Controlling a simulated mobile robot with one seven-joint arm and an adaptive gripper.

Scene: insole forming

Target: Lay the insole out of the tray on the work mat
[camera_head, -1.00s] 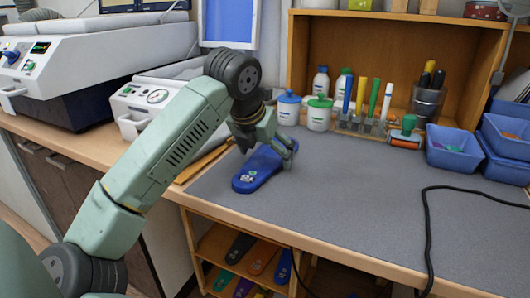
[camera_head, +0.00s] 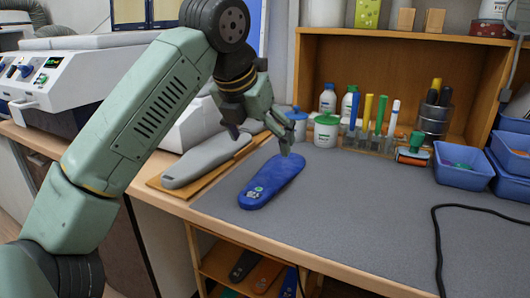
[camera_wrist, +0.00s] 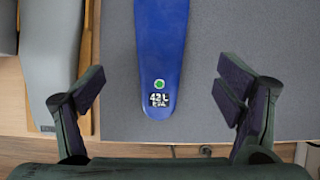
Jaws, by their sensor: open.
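The blue insole (camera_head: 270,183) lies flat on the grey work mat (camera_head: 370,215), near the mat's left edge. In the wrist view the insole (camera_wrist: 160,50) runs away from me, its near end bearing a green dot and a "42 L" label. My gripper (camera_head: 261,138) is above and behind the far end of the insole. In the wrist view its fingers (camera_wrist: 158,90) are spread wide on either side of the insole, with nothing between them and clear of it. I cannot make out which container is the insole's tray.
Bottles, jars (camera_head: 326,131) and a tool rack stand behind. Blue bins (camera_head: 462,165) and a black cable (camera_head: 437,235) are at the right. The mat's middle is clear.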

